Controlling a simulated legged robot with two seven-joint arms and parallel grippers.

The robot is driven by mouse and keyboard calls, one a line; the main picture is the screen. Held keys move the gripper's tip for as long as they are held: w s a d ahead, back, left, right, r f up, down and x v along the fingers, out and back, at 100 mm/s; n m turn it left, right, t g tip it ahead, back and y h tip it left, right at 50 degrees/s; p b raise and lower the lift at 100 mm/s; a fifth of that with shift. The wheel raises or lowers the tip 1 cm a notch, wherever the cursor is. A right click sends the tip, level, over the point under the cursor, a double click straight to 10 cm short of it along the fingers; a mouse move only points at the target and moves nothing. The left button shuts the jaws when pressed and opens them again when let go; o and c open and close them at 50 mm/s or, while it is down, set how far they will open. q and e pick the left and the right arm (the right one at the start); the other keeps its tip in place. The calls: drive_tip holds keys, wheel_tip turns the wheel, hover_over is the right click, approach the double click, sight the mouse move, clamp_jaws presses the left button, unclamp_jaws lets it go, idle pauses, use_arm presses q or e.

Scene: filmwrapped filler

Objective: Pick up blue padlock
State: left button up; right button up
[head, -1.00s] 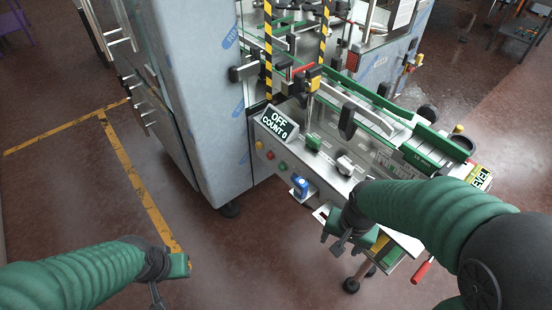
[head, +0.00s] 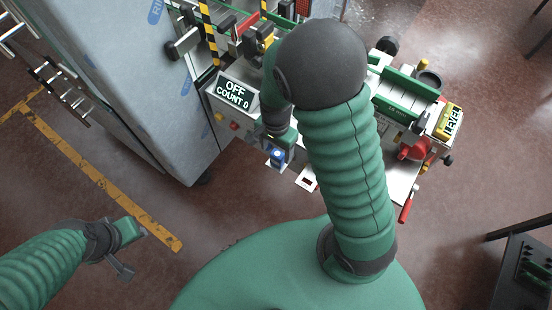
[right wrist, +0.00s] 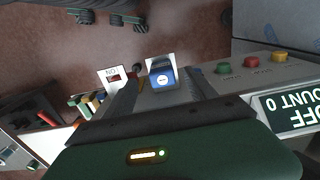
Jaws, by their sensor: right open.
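The blue padlock (head: 277,155) with a round pale face is at the front edge of the machine, below the OFF / COUNT 0 display. In the right wrist view the padlock (right wrist: 163,78) shows between and beyond my dark fingers, against a white plate. My right gripper (head: 279,146) is open right at the padlock and partly covers it in the head view; whether a finger touches it I cannot tell. My left gripper (head: 128,247) hangs over the floor at the lower left, away from the padlock; its jaw opening is unclear.
The display (head: 236,92) and coloured push buttons (right wrist: 279,58) are close beside the padlock. A red-handled lever (head: 406,208) sticks out farther right. The floor in front is open.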

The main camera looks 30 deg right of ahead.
sight(279, 154)
drive_tip(key=f, duration=0.1)
drive_tip(key=w+f, duration=0.1)
drive_tip(key=f, duration=0.1)
drive_tip(key=shift+w+d, duration=0.1)
drive_tip(key=shift+d, duration=0.05)
drive_tip(key=f, duration=0.2)
drive_tip(key=s+f, duration=0.1)
drive_tip(key=shift+d+f, duration=0.35)
drive_tip(key=shift+d, duration=0.05)
drive_tip(key=shift+f, duration=0.4)
drive_tip(key=shift+w+a+f, duration=0.1)
drive_tip(key=shift+w+a, duration=0.05)
drive_tip(key=shift+w, duration=0.1)
clamp_jaws()
